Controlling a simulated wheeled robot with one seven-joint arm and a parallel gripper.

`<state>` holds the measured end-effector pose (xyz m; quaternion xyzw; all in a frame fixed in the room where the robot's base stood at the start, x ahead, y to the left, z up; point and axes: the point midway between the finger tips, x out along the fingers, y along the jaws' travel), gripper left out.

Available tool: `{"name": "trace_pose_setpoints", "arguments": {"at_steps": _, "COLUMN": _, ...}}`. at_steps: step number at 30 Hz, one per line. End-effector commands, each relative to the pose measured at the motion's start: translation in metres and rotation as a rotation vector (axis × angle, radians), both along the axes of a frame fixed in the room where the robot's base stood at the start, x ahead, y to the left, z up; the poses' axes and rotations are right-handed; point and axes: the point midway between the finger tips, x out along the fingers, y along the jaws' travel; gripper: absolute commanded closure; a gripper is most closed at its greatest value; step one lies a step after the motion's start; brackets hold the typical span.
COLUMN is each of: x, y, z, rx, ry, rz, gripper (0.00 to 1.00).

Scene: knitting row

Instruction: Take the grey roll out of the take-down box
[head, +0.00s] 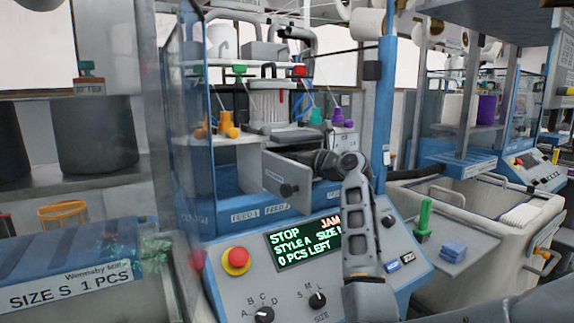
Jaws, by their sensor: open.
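The knitting machine stands in the middle of the head view. A grey panel with a black knob (284,180), which looks like the front of the take-down box, stands out from the blue machine base below the needle cylinder. My arm rises in front of the control panel and bends left at its top. My gripper (312,159) is open, just behind the upper edge of the grey panel; its fingertips are mostly hidden. I cannot make out the grey roll; the inside of the box is hidden by the panel and my arm.
The control panel's display (300,246) reads STOP and JAM. A red emergency button (236,260) and dials sit near it. Blue posts and a clear guard flank the opening.

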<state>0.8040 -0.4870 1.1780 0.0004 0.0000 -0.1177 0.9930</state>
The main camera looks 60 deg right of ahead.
Motion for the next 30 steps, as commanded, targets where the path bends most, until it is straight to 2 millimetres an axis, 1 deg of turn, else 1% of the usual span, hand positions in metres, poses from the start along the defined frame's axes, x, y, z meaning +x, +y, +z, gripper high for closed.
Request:
{"name": "trace_pose_setpoints", "arguments": {"at_steps": 7, "x": 0.0012, "y": -0.0004, "z": -0.0001, "rx": -0.001, "ry": 0.000, "rz": 0.000, "gripper": 0.18}}
{"name": "trace_pose_setpoints", "arguments": {"at_steps": 24, "x": 0.0009, "y": -0.0003, "z": -0.0001, "rx": 0.000, "ry": 0.000, "rz": 0.000, "gripper": 0.72}}
{"name": "trace_pose_setpoints", "arguments": {"at_steps": 30, "x": 0.0009, "y": -0.0003, "z": 0.0002, "rx": -0.001, "ry": 0.000, "rz": 0.000, "gripper": 0.72}}
